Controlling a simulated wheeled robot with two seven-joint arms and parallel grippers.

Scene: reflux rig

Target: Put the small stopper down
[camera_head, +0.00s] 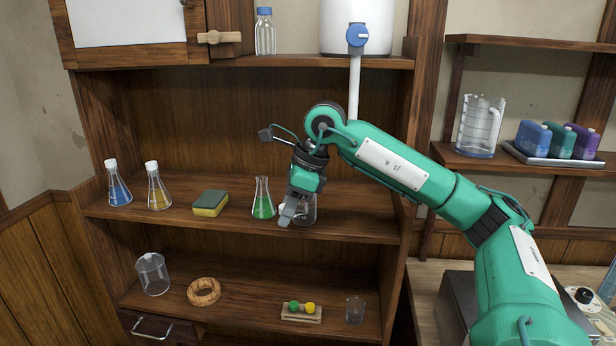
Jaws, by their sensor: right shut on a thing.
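My right gripper (288,213) points down over the middle shelf, between the green flask and a clear flask (306,211). It is shut on a small pale thing, the small stopper (282,207), which is mostly hidden by the fingers. I cannot tell whether the stopper touches the shelf or the clear flask. The flask with green liquid (263,203) stands upright and open just left of the gripper. The clear flask is partly hidden behind the gripper. My left gripper is not in view.
The middle shelf (235,228) also holds stoppered blue (118,188) and yellow (157,190) flasks and a sponge (210,203). Below are a glass jar (152,275), a cork ring (204,292), a small wooden rack (302,317) and a beaker (355,311). The middle shelf's front edge has narrow free room.

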